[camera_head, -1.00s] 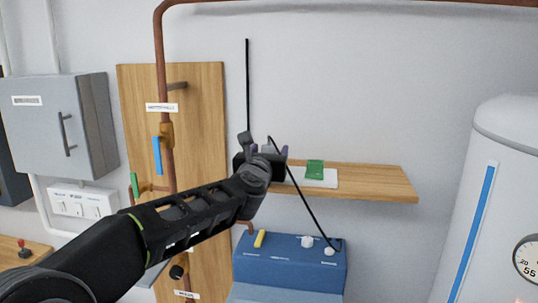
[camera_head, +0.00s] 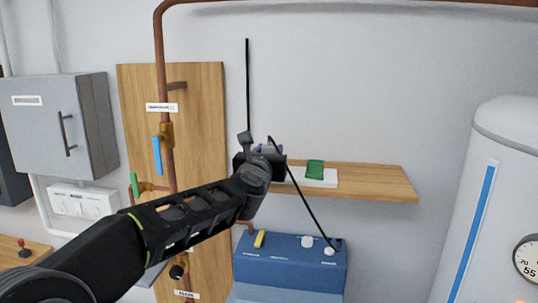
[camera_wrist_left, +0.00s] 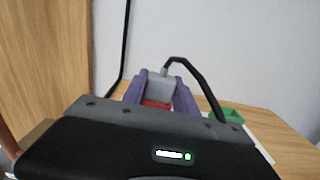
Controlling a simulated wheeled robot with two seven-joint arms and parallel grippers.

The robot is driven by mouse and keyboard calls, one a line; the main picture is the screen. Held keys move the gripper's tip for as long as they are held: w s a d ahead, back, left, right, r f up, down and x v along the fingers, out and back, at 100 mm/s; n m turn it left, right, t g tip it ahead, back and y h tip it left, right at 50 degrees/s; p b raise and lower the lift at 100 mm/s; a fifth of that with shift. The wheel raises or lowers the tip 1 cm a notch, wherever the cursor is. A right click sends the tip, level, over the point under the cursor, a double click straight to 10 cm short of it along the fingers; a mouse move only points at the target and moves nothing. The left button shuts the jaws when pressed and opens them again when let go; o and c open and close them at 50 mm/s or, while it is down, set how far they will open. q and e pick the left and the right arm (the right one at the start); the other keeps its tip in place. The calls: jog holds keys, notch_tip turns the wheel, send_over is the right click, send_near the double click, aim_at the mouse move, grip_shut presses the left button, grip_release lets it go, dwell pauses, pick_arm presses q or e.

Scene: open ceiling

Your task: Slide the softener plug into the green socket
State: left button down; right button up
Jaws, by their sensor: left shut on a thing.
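My left gripper (camera_head: 268,148) is over the left part of the wooden shelf. In the left wrist view its purple fingers (camera_wrist_left: 158,92) are shut on the grey softener plug (camera_wrist_left: 159,88), which has a red part low between them. A black cord runs from the plug's top down to the blue softener (camera_head: 290,262). The green socket (camera_head: 315,168) sits on a white plate (camera_head: 318,182) on the shelf, to the right of the gripper and apart from it. It also shows in the left wrist view (camera_wrist_left: 226,115), partly hidden by the gripper body. My right gripper is out of view.
The wooden shelf (camera_head: 375,183) is bare right of the plate. A second black cord (camera_head: 247,85) hangs along the wall behind the gripper. A wooden board (camera_head: 205,110) with copper pipe is at left, and a white tank (camera_head: 500,190) at right.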

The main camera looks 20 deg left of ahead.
aim_at(268, 146)
pick_arm(q)
jog(key=shift+r, duration=0.15)
jog(key=shift+r+p, duration=0.55)
jog(key=shift+r, duration=1.05)
jog(key=shift+s+d, duration=0.1)
jog(key=shift+s, duration=0.25)
jog(key=b+v, duration=0.2)
jog(key=v, duration=1.5)
jog(key=shift+s+b, duration=0.2)
jog(key=shift+b, duration=0.2)
jog(key=shift+w, duration=0.1)
